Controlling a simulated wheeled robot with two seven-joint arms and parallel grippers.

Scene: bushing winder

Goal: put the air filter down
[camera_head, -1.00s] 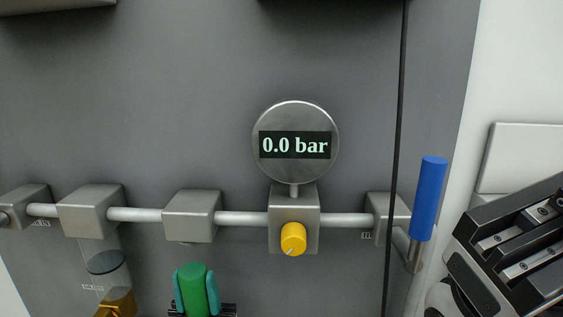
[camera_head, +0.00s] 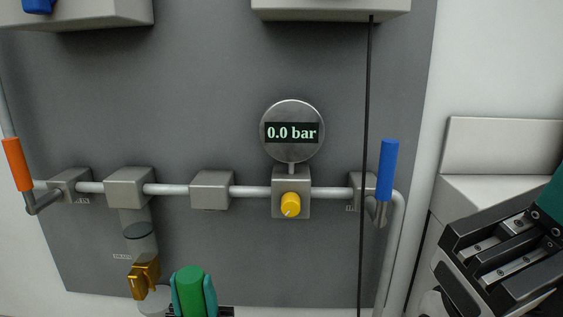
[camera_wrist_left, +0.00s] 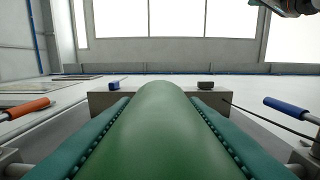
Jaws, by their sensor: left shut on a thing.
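The air filter, a green cylinder (camera_head: 191,290), is upright at the bottom of the head view. My left gripper (camera_head: 194,280) is shut on it, with a teal finger on either side. In the left wrist view the green cylinder (camera_wrist_left: 160,130) fills the middle between the two teal fingers. Its lower end is hidden. The filter is in front of the grey panel, below the pipe. My right gripper (camera_head: 505,250) is at the lower right of the head view, and its jaw opening cannot be made out.
A pipe with several grey blocks (camera_head: 211,190) crosses the panel (camera_head: 100,110). It carries a gauge (camera_head: 292,131) reading 0.0 bar, a yellow knob (camera_head: 290,205), an orange handle (camera_head: 17,164) and a blue handle (camera_head: 388,170). A clear bowl (camera_head: 139,240) and brass part (camera_head: 144,277) are left of the filter.

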